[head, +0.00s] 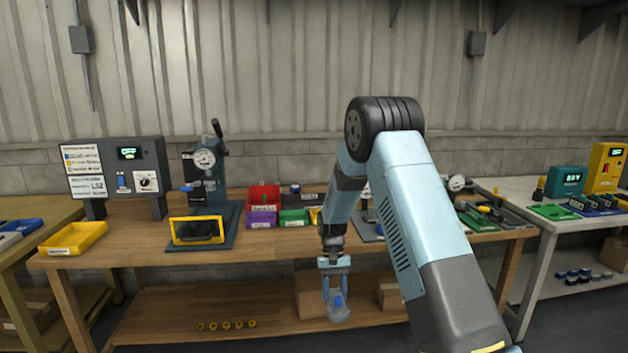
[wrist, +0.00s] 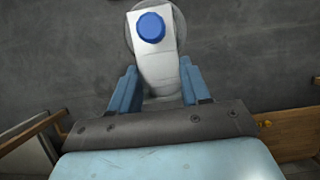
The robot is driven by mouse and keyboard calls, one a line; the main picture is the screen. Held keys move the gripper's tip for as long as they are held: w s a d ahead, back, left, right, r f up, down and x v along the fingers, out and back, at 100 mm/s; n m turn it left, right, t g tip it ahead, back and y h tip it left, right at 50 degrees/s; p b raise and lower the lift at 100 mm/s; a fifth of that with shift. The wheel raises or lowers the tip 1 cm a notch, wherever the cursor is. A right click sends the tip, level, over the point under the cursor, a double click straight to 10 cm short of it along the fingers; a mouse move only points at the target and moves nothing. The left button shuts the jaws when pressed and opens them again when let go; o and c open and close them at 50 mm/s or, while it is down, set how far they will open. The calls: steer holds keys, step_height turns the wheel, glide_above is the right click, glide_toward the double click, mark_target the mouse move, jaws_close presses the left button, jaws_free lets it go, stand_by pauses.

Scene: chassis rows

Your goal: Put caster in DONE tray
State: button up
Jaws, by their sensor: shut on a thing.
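The caster (head: 339,311) hangs from my gripper (head: 334,284) in the head view, in front of the lower shelf and below the bench top. In the wrist view the caster (wrist: 157,62) has a pale grey-white body with a round blue cap on it, and a grey disc shows behind it. My gripper (wrist: 157,88) is shut on its body, one blue finger on each side. A yellow tray (head: 74,238) with a label on its front lies at the bench's left end. I cannot read which tray is marked DONE.
The wooden bench (head: 140,250) carries a control box (head: 117,168), a dial press (head: 206,172), a dark yellow-framed tray (head: 198,230) and red, purple and green bins (head: 262,213). Cartons and several yellow pieces lie on the lower shelf (head: 170,318). A pale bench stands right.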

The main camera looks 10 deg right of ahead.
steer(key=shift+w+d, duration=0.1)
steer(key=shift+d, duration=0.6)
